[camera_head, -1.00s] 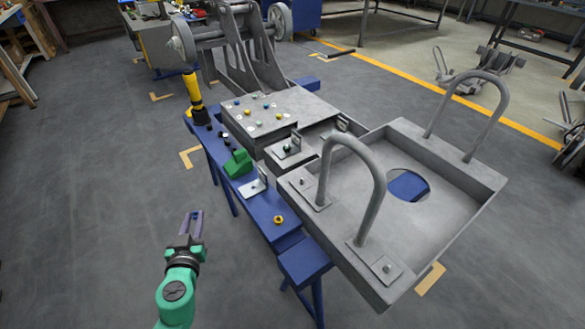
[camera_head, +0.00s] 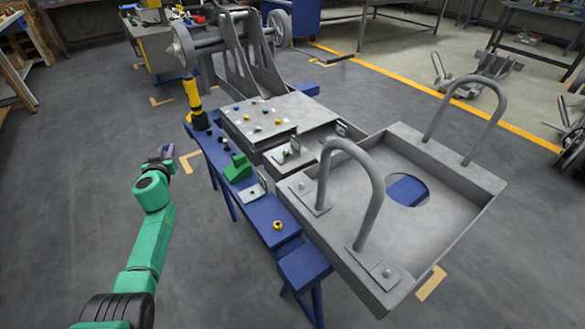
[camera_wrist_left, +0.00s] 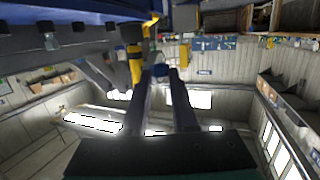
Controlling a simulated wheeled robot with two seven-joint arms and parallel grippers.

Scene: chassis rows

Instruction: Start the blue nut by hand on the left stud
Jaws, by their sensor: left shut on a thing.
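My left gripper (camera_head: 167,151) is over the floor to the left of the blue bench, apart from it. In the left wrist view its two fingers (camera_wrist_left: 160,72) are shut on a small bluish piece between the tips, which fits the blue nut; its shape is mostly hidden. In the head view the nut cannot be made out. Small studs show on the grey tray's handle feet, one on the near-left foot (camera_head: 303,186) and one on the front foot (camera_head: 386,271). I cannot tell which stud is the left one. My right gripper is not in view.
On the blue bench (camera_head: 263,213) stand a yellow-black tool (camera_head: 196,104), a green block (camera_head: 238,168), a metal bracket (camera_head: 253,191) and a yellow nut (camera_head: 278,225). The grey plate (camera_head: 280,108) carries several coloured pieces. The tray's arched handle (camera_head: 375,190) rises high. The floor at left is clear.

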